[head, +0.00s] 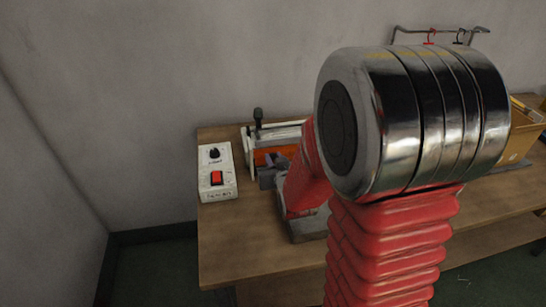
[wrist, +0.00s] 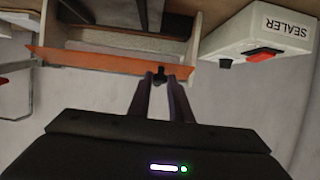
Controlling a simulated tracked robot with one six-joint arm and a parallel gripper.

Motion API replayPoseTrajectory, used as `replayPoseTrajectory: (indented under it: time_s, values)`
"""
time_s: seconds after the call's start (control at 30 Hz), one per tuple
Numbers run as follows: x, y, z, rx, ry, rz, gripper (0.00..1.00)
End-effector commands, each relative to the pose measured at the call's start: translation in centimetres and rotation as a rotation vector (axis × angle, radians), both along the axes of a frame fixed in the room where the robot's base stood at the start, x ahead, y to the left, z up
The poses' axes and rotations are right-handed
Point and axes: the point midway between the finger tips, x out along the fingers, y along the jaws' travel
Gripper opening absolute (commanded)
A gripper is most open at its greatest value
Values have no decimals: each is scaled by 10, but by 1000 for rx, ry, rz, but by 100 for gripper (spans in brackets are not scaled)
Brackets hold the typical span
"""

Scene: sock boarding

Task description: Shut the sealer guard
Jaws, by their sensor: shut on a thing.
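The sealer (head: 290,133) stands at the back of the table, with pale side plates and an upright black-topped lever (head: 257,115). Its orange guard (head: 272,154) shows across the front, partly behind my arm. My gripper (wrist: 160,80) is shut on a small black knob (wrist: 160,71) at the guard's edge. I cannot tell the guard's exact angle.
A white box (head: 217,172) labelled SEALER, with a red switch and black dial, stands left of the sealer; it also shows in the wrist view (wrist: 255,35). A cardboard box (head: 522,130) and a hook rail (head: 440,30) are at the right. The table's front left (head: 235,240) is clear.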

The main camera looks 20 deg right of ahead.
Motion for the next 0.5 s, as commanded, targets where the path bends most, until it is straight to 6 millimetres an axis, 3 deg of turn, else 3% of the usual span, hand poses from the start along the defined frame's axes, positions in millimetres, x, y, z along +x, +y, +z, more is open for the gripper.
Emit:
replayPoseTrajectory:
  time_s: [0.5]
  values:
    - [-2,0,-10,-23,-114,0,0]
